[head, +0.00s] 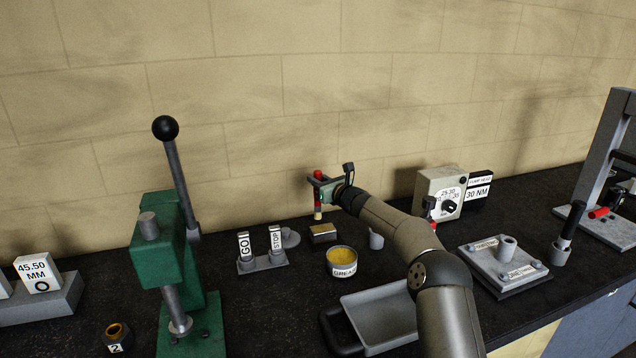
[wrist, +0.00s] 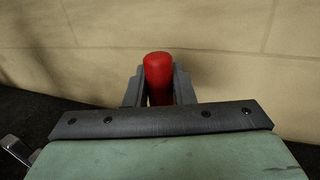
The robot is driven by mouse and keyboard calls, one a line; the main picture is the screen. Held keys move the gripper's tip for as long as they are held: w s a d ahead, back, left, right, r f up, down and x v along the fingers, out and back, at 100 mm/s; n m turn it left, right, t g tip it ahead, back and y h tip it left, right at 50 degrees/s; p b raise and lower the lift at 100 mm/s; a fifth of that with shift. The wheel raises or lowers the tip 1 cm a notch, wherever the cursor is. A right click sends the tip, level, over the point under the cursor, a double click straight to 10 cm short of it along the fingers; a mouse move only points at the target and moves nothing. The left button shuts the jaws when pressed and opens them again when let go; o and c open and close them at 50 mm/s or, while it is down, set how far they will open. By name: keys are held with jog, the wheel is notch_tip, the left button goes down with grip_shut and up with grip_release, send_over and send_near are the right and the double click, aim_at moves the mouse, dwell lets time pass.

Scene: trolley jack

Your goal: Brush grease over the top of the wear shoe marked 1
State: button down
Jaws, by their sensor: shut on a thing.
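My gripper (head: 318,188) is shut on a red-handled brush (head: 317,207), held upright with its pale bristles down. In the wrist view the red handle end (wrist: 158,70) stands between the two fingers. The bristle tip is just above a small dark block with a yellowish-brown top (head: 322,229); I cannot tell whether they touch. This block may be the wear shoe, but no mark 1 is readable on it. An open tin labelled GREASE (head: 342,270), full of yellow grease, stands in front and to the right of the block.
GO and STOP labelled blocks (head: 260,260) stand left of the tin. A green lever press (head: 170,260) is further left, with a ring marked 2 (head: 117,338) beside it. A grey tray (head: 375,295) lies in front, under my arm. The wall (head: 300,100) is close behind.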

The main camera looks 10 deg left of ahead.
aim_at(318, 171)
jog(key=shift+r+p, duration=1.6)
jog(key=shift+r, duration=0.95)
